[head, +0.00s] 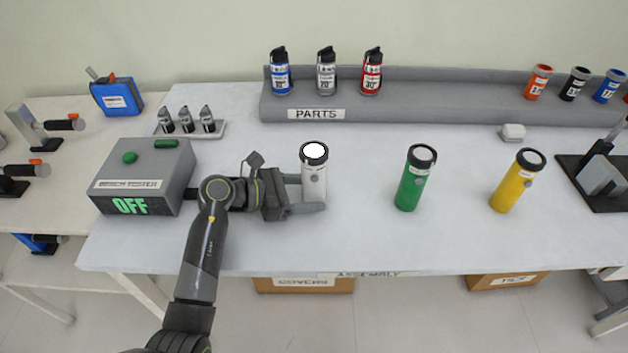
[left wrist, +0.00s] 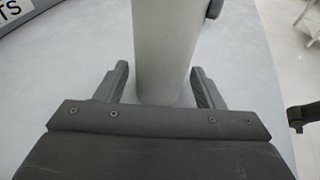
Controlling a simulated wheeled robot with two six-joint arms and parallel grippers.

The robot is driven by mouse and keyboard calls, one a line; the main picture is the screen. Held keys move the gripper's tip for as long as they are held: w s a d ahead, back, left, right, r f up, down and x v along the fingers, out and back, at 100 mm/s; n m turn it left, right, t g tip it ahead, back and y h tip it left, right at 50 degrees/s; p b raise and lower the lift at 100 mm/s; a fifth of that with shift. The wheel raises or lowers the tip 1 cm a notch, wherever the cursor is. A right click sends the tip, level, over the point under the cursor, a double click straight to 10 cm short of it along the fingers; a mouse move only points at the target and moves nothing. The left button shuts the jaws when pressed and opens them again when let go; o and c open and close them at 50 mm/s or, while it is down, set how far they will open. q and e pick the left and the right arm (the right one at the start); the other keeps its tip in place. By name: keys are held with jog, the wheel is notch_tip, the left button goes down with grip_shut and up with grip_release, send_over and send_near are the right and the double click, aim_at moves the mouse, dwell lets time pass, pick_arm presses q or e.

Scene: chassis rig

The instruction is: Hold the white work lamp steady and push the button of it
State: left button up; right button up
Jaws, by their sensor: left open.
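The white work lamp (head: 313,182) stands upright on the bench, with a dark rim and a bright white top. My left gripper (head: 308,192) is open, with one finger on each side of the lamp's lower body. In the left wrist view the lamp's pale body (left wrist: 165,45) stands between the two fingers (left wrist: 158,70), with gaps showing beside it. My right gripper is not seen in the head view.
A green lamp (head: 411,186) and a yellow lamp (head: 512,187) stand to the right. A grey box reading OFF (head: 150,175) is at the left, beside my left arm. A grey PARTS shelf (head: 430,108) runs along the back. Bench between the lamps is clear.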

pick_arm(q)
jog(key=shift+d, duration=0.25)
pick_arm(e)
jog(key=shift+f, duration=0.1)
pick_arm(q)
jog(key=shift+c, duration=0.4)
jog(key=c, duration=0.6)
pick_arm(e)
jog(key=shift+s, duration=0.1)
pick_arm(q)
jog(key=shift+o, duration=0.2)
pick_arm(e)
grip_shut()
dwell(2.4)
